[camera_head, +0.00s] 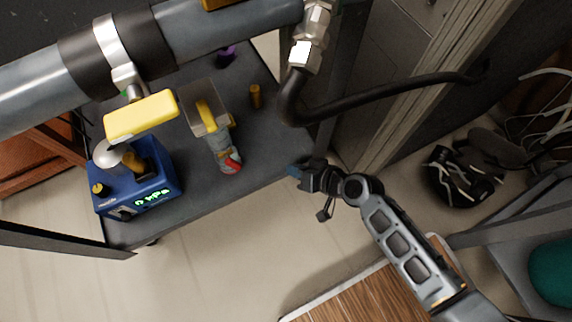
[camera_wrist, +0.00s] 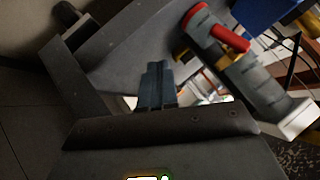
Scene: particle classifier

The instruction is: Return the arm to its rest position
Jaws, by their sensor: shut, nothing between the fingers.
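My gripper (camera_head: 295,171) is at the right edge of the dark grey table, at the end of my arm, which reaches in from the lower right. In the wrist view its two fingers (camera_wrist: 157,82) are together with nothing between them. On the table (camera_head: 240,170) stands a grey tool with yellow and red parts (camera_head: 222,145), left of my gripper and apart from it. The same tool shows at the upper right of the wrist view (camera_wrist: 235,60). No marked rest position shows.
A blue device with a lit green display (camera_head: 150,190) stands on the table's left. A large grey pipe (camera_head: 200,40) with a yellow handle (camera_head: 141,115) crosses above. A black hose (camera_head: 380,103) runs right from a metal fitting. Bare floor (camera_head: 235,260) lies below the table.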

